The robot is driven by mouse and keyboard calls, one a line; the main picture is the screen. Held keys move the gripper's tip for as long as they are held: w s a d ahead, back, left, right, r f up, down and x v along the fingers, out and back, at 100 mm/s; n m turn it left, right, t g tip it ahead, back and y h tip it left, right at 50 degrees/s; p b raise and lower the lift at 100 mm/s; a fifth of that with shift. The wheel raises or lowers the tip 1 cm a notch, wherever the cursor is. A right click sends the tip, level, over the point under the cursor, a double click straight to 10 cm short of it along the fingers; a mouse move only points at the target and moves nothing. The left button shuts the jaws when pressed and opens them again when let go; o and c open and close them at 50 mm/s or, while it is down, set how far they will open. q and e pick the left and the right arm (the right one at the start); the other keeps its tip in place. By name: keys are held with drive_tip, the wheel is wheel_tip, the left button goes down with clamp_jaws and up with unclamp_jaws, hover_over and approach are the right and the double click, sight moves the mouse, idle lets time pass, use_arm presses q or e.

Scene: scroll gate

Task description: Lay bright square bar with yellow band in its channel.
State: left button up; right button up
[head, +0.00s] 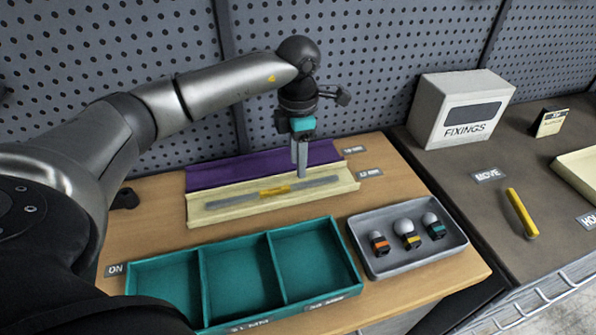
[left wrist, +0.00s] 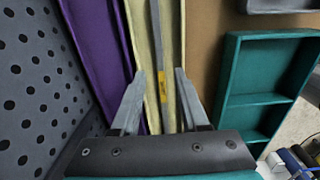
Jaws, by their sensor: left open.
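The bright square bar (head: 236,198) with its yellow band (head: 275,191) lies lengthwise in the cream channel (head: 345,180). Behind it is the purple channel (head: 220,174). My left gripper (head: 300,172) points down over the bar, to the right of the yellow band, and holds nothing. In the left wrist view, its open fingers (left wrist: 160,74) stand on either side of the bar (left wrist: 156,30), and the yellow band (left wrist: 163,90) shows between them. I cannot tell whether the bar is fully seated. My right gripper is not in view.
A teal divided tray (head: 200,275) stands in front of the channels. A grey tray (head: 400,268) beside it holds three small knobbed pieces. A fixings box (head: 461,105) and a yellow piece (head: 522,212) are on the dark bench at right. A perforated wall (head: 110,60) is behind.

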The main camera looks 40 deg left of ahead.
use_arm(q)
wheel_tip(320, 180, up, 6)
drive_tip(key=shift+r, duration=0.25)
idle(0.6)
